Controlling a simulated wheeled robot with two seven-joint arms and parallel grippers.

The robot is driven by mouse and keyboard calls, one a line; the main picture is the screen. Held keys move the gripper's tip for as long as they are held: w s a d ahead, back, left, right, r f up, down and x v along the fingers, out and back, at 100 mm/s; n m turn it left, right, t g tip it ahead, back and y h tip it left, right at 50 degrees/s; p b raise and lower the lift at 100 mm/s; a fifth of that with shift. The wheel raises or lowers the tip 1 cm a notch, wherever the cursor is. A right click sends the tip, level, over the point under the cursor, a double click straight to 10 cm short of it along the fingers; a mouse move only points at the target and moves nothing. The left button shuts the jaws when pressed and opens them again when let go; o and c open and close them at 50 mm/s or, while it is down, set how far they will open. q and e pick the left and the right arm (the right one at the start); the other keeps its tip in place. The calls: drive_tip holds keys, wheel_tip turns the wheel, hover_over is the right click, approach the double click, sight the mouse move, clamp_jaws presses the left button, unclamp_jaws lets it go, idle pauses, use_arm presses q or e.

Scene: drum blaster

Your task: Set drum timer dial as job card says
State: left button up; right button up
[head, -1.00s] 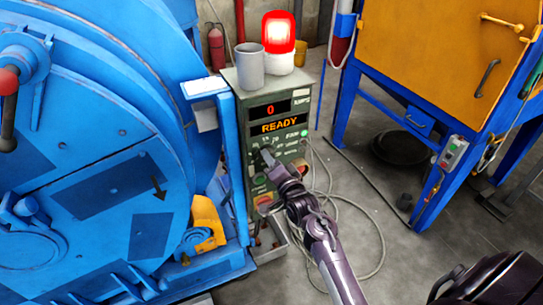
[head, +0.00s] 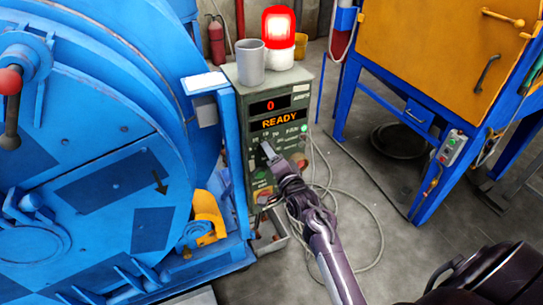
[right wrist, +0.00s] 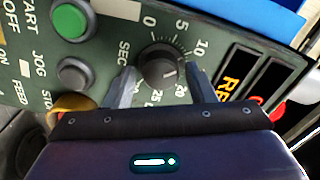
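The timer dial (right wrist: 160,67) is a dark round knob on the green control panel, with a printed scale around it in the right wrist view. A small light mark shows on the knob, but I cannot tell surely which number it points at. My right gripper (right wrist: 163,88) is open, with one finger on each side of the dial; contact is unclear. In the head view the right gripper (head: 267,151) is at the control box (head: 234,115) and covers part of the dial. A white card (head: 204,82), perhaps the job card, is left of the box; its text is unreadable. The left gripper is out of view.
The display (head: 279,119) reads READY, with a red 0 above. A grey cup (head: 250,64) and a lit red beacon (head: 278,35) stand on the box. A green button (right wrist: 70,20) sits near the dial. The blue drum (head: 90,170) fills the left.

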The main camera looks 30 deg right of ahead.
drive_tip(key=shift+o, duration=0.6)
drive_tip(key=s, duration=0.7)
drive_tip(key=shift+s+a, duration=0.25)
drive_tip(key=shift+s, duration=0.15)
